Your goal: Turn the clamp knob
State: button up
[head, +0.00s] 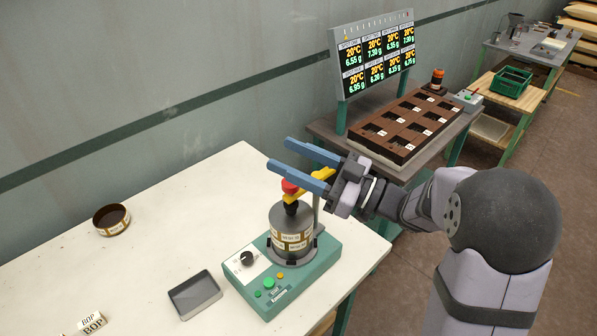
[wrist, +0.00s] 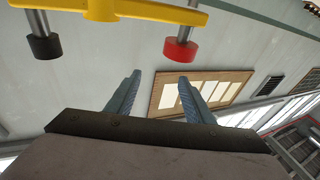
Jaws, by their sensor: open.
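A red knob (head: 290,187) sits above the drum on the green sorter base. A yellow bar (head: 321,173) runs behind my gripper's fingers. In the wrist view the red knob (wrist: 180,49) and a black knob (wrist: 45,46) sit on metal rods at the yellow bar (wrist: 120,9). The metal drum (head: 291,231) with labels stands upright under them. My gripper (head: 279,154) is open and empty, its blue fingers pointing left over the clamp. In the wrist view the red knob is beyond the fingertips (wrist: 159,77), apart from them. The fingers partly hide the bar in the head view.
The green base (head: 283,277) carries a black dial (head: 247,258) and buttons. A dark tray (head: 195,295), a brown ring (head: 111,220) and labelled blocks (head: 92,322) lie on the white table (head: 150,255). A brown compartment box (head: 405,125) and display (head: 375,56) stand behind.

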jog(key=w+a+r+m+t+h+p, duration=0.1)
jog(key=w+a+r+m+t+h, duration=0.15)
jog(key=r+m+t, duration=0.95)
jog(key=m+t+h+p, duration=0.1)
jog(key=m+t+h, duration=0.4)
jog(key=h, duration=1.4)
send_over(287, 189)
jog(key=w+a, duration=0.2)
jog(key=w, duration=0.3)
notch_tip(287, 189, down, 5)
jog(key=m+g, duration=0.2)
jog(key=s+f+g+h, duration=0.1)
jog(key=s+f+g, duration=0.1)
jog(key=f, duration=0.2)
jog(key=s+d+f+g+h, duration=0.1)
jog(key=s+f+g, duration=0.1)
jog(key=f, duration=0.2)
jog(key=s+f+n+g+h, duration=0.1)
jog(key=s+f, duration=0.1)
jog(key=f, duration=0.2)
jog(key=shift+s+d+f+g, duration=0.25)
jog(key=shift+f+g, duration=0.05)
jog(key=shift+g, duration=0.1)
jog(key=p+x, duration=0.2)
jog(key=x, duration=0.3)
jog(key=shift+w+d+r+p, duration=0.15)
jog(key=shift+w+d+p, duration=0.05)
jog(key=shift+w+p, duration=0.15)
jog(key=shift+x, duration=0.8)
jog(key=shift+a, duration=0.1)
